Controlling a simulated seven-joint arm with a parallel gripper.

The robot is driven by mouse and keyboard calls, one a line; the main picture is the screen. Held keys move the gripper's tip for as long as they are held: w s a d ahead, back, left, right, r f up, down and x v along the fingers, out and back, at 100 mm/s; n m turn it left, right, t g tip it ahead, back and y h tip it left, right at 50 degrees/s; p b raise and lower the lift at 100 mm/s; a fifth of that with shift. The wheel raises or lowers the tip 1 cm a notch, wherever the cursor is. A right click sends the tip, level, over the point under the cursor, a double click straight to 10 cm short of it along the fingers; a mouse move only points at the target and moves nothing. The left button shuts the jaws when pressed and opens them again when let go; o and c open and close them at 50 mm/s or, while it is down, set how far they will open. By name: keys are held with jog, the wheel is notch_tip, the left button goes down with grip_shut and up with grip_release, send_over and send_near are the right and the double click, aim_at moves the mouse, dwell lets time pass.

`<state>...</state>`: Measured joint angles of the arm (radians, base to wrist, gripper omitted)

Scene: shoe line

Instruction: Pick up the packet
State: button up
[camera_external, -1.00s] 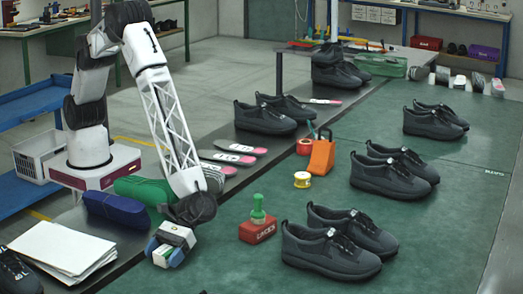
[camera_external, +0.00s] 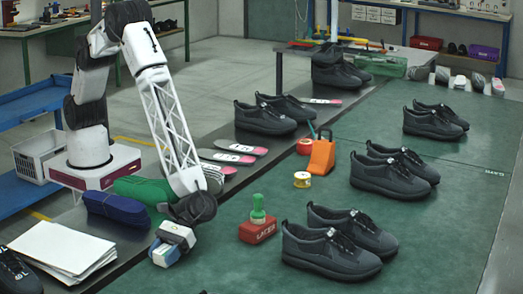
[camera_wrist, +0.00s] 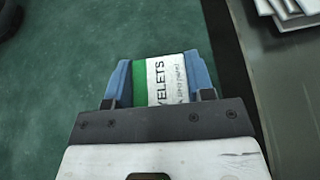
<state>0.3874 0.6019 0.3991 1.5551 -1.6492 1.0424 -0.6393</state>
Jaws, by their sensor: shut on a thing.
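The packet (camera_wrist: 165,78) is flat, green and white, with dark lettering that reads "EYELETS" in part. It lies between the two blue fingers of my gripper (camera_wrist: 158,72), which is shut on it in the wrist view. The palm of my gripper hides the near part of the packet. In the external view my gripper (camera_external: 170,254) points down low over the green mat, near the mat's left edge. I cannot clearly make out the packet there, or whether it touches the mat.
A blue roll (camera_external: 116,209) and a green roll (camera_external: 143,188) lie left of my gripper. White sheets (camera_external: 65,250) are stacked at front left. A red box with a green-handled stamp (camera_external: 257,228) stands to the right. Dark shoes (camera_external: 335,246) stand farther right.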

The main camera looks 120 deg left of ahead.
aim_at(163, 251)
jog(key=shift+r, duration=1.8)
jog(key=s+a, duration=0.2)
jog(key=s, duration=0.2)
jog(key=s+a+r, duration=0.1)
jog(key=s+a, duration=0.2)
jog(key=s, duration=0.2)
jog(key=s+a, duration=0.3)
jog(key=s, duration=0.1)
jog(key=shift+s+a+r, duration=0.1)
jog(key=shift+s+r, duration=0.1)
jog(key=shift+s, duration=0.2)
